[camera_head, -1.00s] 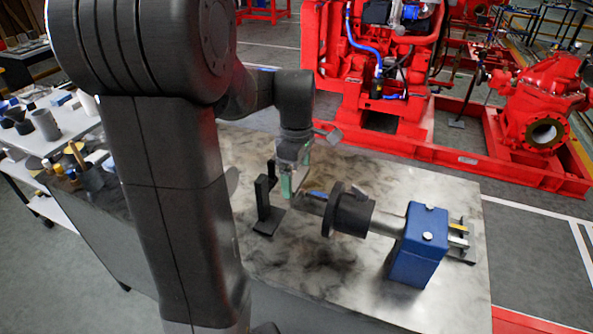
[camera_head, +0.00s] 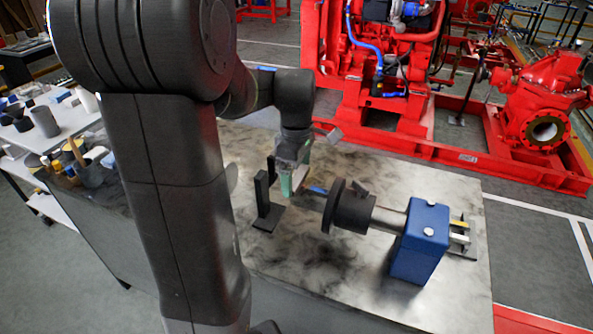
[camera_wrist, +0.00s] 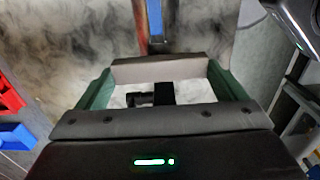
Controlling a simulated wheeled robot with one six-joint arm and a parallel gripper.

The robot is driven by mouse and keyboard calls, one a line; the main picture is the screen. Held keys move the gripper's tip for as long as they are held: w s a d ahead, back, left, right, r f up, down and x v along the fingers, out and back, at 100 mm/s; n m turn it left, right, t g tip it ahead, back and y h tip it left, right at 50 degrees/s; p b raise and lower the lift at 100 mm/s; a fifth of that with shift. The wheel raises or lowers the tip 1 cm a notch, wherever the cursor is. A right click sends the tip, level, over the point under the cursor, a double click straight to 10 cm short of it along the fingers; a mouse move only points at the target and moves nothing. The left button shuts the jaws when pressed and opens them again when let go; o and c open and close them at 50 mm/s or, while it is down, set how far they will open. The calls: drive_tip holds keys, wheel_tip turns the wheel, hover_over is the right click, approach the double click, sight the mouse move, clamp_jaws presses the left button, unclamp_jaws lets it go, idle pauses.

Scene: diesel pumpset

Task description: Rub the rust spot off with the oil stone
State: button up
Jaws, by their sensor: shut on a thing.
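My gripper (camera_head: 288,183) is at the left end of a grey shaft (camera_head: 386,217) on the marbled bench. In the wrist view its green-sided fingers (camera_wrist: 158,84) are shut on a grey-brown bar (camera_wrist: 158,70), which looks like the oil stone. The bar spans between the fingertips. The shaft end shows just beyond the bar, with a reddish-brown strip (camera_wrist: 141,28) that may be rust and a blue strip (camera_wrist: 155,20) beside it. I cannot tell whether the bar touches the shaft. No distinct rust spot shows in the head view.
A black flanged hub (camera_head: 352,208) sits on the shaft, and a blue block (camera_head: 421,242) holds its right part. A black stand (camera_head: 265,208) is close left of my gripper. A red pumpset (camera_head: 390,110) stands behind. The bench front (camera_head: 320,262) is clear.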

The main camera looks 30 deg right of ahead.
drive_tip(key=shift+f+b, duration=0.45)
drive_tip(key=shift+f, duration=0.35)
drive_tip(key=shift+r, duration=0.1)
